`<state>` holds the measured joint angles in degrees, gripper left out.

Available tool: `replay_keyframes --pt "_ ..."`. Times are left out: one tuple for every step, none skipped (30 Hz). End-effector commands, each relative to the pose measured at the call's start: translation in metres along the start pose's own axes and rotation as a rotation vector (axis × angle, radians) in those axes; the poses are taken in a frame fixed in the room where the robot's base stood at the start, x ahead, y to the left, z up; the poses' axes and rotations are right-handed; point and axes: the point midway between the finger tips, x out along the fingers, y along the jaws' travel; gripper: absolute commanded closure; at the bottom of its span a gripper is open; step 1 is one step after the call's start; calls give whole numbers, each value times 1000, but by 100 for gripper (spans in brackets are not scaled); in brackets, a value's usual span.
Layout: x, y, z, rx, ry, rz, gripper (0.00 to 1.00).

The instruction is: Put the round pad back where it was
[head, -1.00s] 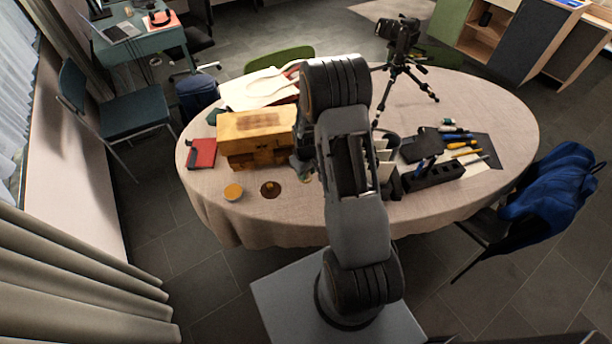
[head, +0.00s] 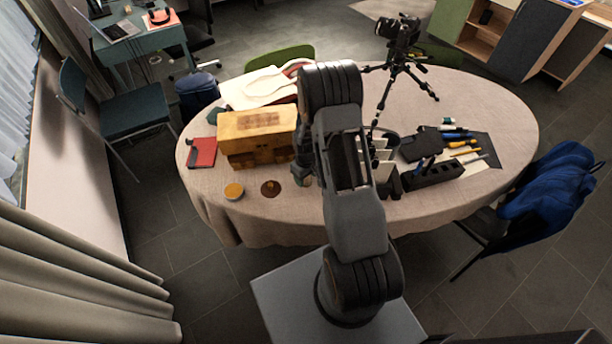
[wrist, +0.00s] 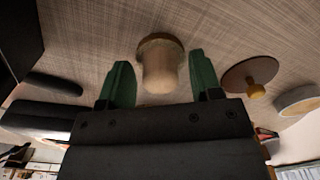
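In the wrist view, my gripper (wrist: 160,72) is open, its two green fingers apart. A pale wooden peg-like piece (wrist: 160,72) with a wider, darker round end lies between them, with a gap on each side. To its right a flat dark brown round disc (wrist: 238,76) with a small yellow knob lies on the table; it also shows in the head view (head: 267,190). I cannot tell for sure which of these is the round pad. In the head view my gripper (head: 304,180) is low over the table, mostly hidden by my arm, and the wooden piece cannot be made out.
An orange-topped round tin (head: 233,191) sits left of the disc. A wooden box (head: 255,135) stands behind, with a red notebook (head: 202,153) beside it. A black holder (head: 433,175) and a camera tripod (head: 398,75) stand to the right. The tablecloth front (head: 235,222) is clear.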

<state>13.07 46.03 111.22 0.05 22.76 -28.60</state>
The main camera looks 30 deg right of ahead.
Motion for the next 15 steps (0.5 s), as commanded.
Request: replay_keyframes --pt "0 0 0 0 0 0 40" --pt "0 0 0 0 0 0 40" --pt "0 0 0 0 0 0 40" --pt "0 0 0 0 0 0 40" --pt "0 0 0 0 0 0 40" --pt "0 0 0 0 0 0 40" --pt "-1 0 0 0 0 0 40" --pt "-2 0 0 0 0 0 40" --pt "-4 0 0 0 0 0 40" --pt "-6 0 0 0 0 0 40" --pt "-8 0 -1 0 2 1 40" --pt "-12 0 -1 0 3 2 40" --pt "-17 1 -1 0 4 2 40" --pt "-22 1 -1 0 4 2 40" --pt "-29 0 -1 0 5 3 40"
